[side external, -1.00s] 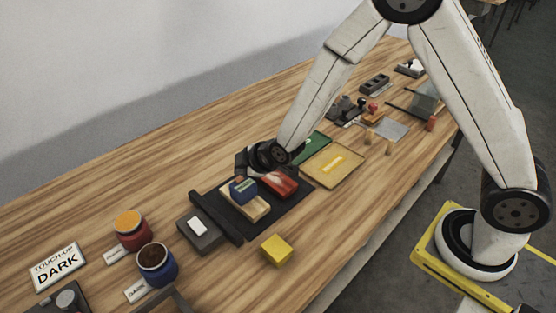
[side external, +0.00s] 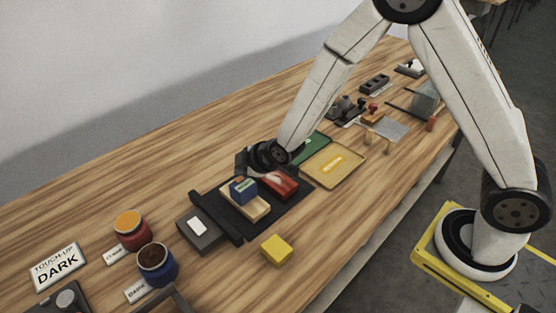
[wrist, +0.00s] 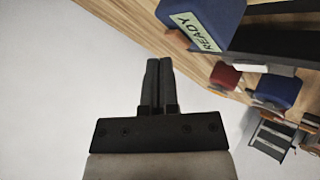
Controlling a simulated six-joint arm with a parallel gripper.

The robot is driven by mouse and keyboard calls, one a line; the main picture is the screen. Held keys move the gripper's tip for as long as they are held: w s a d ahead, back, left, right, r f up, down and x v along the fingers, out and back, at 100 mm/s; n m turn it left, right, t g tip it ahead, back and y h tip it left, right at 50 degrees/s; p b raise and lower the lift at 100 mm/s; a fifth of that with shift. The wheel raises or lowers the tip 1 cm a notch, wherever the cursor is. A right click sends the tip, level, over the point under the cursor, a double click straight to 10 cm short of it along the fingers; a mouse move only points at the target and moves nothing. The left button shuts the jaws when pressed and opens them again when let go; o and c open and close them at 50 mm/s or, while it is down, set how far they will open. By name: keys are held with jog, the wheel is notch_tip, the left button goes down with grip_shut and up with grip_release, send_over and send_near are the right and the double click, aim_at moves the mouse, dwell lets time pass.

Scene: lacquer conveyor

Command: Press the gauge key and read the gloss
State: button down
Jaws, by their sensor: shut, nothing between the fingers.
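The gauge (side external: 243,188) is a small blue box on a pale wooden block (side external: 259,210), on a black plate (side external: 231,216) in the side view. In the wrist view the gauge (wrist: 205,18) shows large at the top, with a pale label reading READY. No separate key can be made out. A glossy red piece (side external: 279,184) lies right of the gauge. My gripper (wrist: 158,65) is shut and empty, with its fingertips a little below and left of the gauge in the wrist view. In the side view the gripper (side external: 243,160) is just behind the gauge, its tips unclear.
A dark box with a white label (side external: 198,225), a red jar (side external: 132,232), a blue jar (side external: 157,266) and a TOUCH-UP DARK sign (side external: 57,265) stand left. A yellow block (side external: 277,250) is in front. A yellow tray (side external: 332,166) and green tray (side external: 312,148) lie right.

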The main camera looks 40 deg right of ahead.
aim_at(242, 179)
jog(key=shift+f, duration=0.85)
dwell(1.2)
jog(key=shift+r, duration=0.2)
dwell(0.3)
jog(key=shift+r, duration=0.6)
jog(key=shift+r, duration=0.1)
jog(key=shift+r, duration=2.45)
jog(key=s+d+r+m+g+h, duration=0.1)
jog(key=s+d+m+g, duration=0.2)
jog(key=s, duration=0.7)
jog(key=s+d+r+m+g+h, duration=0.1)
jog(key=s+d+m+g, duration=0.2)
jog(key=s+d+m, duration=0.5)
jog(key=shift+s+d, duration=0.55)
jog(key=shift+s, duration=0.6)
